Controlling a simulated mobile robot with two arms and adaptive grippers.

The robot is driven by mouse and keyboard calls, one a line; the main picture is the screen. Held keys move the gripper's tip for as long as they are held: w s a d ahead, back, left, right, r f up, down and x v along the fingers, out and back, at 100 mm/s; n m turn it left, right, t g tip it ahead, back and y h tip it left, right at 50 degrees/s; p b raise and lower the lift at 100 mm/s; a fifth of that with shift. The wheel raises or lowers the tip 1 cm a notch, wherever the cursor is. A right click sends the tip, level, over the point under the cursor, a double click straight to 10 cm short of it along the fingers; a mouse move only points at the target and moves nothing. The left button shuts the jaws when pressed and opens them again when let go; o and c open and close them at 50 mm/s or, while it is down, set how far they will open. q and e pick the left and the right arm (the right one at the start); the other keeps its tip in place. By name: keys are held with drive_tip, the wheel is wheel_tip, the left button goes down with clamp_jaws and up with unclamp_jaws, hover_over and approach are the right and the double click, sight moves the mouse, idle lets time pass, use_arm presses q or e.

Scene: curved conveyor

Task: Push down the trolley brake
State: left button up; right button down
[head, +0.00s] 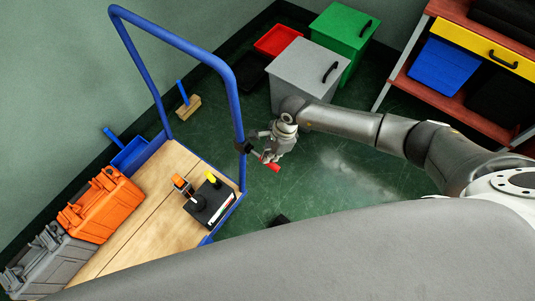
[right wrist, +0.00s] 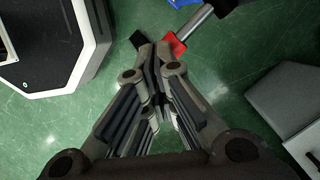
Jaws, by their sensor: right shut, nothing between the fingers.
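The trolley has a wooden deck (head: 140,226) and a tall blue push handle (head: 180,47), at the left of the head view. A red brake pedal (head: 271,164) sticks out past the right post of the handle, low over the floor. In the right wrist view the red pedal (right wrist: 174,43) sits at the end of a metal bar, just beyond my fingertips. My right gripper (right wrist: 154,50) is shut and empty, pointing down at the pedal. In the head view my right gripper (head: 268,156) partly covers it; I cannot tell whether they touch. My left gripper is out of view.
Orange (head: 100,204) and grey (head: 48,262) cases and a black box (head: 209,204) are on the deck. A grey bin (head: 306,75), a green bin (head: 345,35) and a shelf unit (head: 425,93) stand behind. Green floor right of the trolley is mostly clear.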

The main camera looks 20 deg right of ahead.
drive_tip(key=d+v, duration=0.2)
drive_tip(key=v, duration=1.1)
drive_tip(key=shift+d, duration=0.5)
drive_tip(key=shift+w, duration=0.1)
